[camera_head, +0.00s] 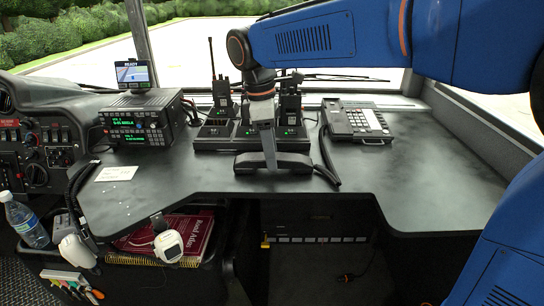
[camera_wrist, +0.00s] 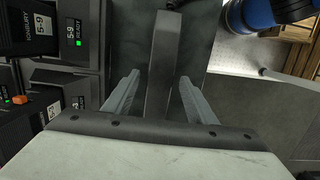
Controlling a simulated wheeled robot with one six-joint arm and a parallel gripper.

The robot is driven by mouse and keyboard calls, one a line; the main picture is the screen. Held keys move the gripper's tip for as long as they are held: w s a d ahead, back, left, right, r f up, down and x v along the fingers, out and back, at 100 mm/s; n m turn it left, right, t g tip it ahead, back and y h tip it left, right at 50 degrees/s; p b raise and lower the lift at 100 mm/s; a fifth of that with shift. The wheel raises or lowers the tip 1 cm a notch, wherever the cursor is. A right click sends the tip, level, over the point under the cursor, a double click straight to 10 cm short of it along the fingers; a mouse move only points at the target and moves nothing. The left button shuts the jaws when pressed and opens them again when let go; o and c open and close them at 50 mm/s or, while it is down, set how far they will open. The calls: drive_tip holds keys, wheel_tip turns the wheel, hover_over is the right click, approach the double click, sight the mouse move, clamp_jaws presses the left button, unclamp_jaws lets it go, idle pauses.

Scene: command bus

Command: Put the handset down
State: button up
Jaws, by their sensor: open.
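The black handset (camera_head: 292,162) is at the middle of the dark console, in front of the radio charger. It looks to be resting on the console top, though a small gap beneath cannot be ruled out. My gripper (camera_head: 268,158) is above it, pointing down. In the wrist view the handset (camera_wrist: 164,50) runs between the two grey fingers of my gripper (camera_wrist: 158,85), which are open with a gap on each side. The desk phone base (camera_head: 354,122) stands to the right, and a coiled cord (camera_head: 327,157) runs down near the handset's right end.
The charger (camera_head: 215,133) with upright handheld radios (camera_head: 221,95) is close behind the handset. A radio unit (camera_head: 140,118) with a small screen stands at left, with a white card (camera_head: 117,173) before it. The console (camera_head: 430,175) is clear at right; its front edge is near.

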wheel_tip(320, 180, up, 10)
drive_tip(key=a, duration=0.1)
drive_tip(key=shift+a, duration=0.2)
drive_tip(key=shift+r, duration=0.1)
